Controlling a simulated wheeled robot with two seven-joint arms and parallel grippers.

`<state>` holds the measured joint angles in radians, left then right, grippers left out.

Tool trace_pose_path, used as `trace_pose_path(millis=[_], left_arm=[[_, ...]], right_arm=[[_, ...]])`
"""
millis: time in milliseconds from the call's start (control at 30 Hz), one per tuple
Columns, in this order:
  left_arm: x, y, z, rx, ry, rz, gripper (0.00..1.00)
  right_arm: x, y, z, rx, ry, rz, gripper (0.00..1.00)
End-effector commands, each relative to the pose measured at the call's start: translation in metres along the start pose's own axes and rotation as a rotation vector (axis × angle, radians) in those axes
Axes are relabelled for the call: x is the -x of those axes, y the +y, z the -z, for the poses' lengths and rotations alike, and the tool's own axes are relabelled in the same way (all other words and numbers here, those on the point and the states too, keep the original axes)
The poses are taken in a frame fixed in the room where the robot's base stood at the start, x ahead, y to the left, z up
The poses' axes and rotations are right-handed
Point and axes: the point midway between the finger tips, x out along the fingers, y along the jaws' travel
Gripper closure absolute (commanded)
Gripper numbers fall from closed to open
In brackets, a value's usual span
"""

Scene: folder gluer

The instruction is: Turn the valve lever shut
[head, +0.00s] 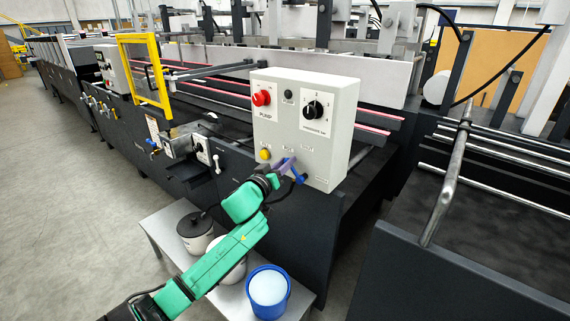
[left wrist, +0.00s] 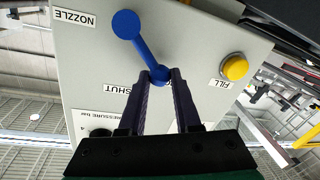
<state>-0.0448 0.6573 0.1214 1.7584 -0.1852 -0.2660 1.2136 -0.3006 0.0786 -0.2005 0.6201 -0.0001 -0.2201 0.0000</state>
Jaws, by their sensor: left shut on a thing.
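The blue valve lever (head: 299,177) is on the front of a light grey control box (head: 337,140), low down. In the left wrist view the lever (left wrist: 143,46) runs from a round blue disc to a smaller rounded end. My left gripper (head: 283,169) is shut on that smaller end, and its dark fingers (left wrist: 161,78) close around it. Upside down in that view are the labels NOZZLE (left wrist: 75,18), SHUT (left wrist: 122,88) and FILL (left wrist: 222,83). The held end lies between SHUT and FILL, nearer SHUT. A finger stands close to SHUT. My right gripper is not in view.
A yellow button (head: 265,154), a red knob (head: 261,98) and a black pressure dial (head: 314,109) are on the same box. Below, a low grey bench (head: 170,254) holds a blue bucket (head: 267,290) and pots. Open floor (head: 60,200) lies at left.

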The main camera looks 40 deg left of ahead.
Motion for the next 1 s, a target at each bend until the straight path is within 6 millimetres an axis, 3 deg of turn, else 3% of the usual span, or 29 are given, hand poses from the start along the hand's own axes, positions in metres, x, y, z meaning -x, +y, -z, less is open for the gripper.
trace_pose_path(millis=[467,1000], left_arm=[[0.001,0.005,0.000,-0.079,0.009,-0.004,1.00],[0.005,0.033,0.002,-0.495,0.071,-0.029,1.00]], right_arm=[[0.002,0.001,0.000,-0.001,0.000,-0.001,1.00],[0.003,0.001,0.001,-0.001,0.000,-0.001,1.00]])
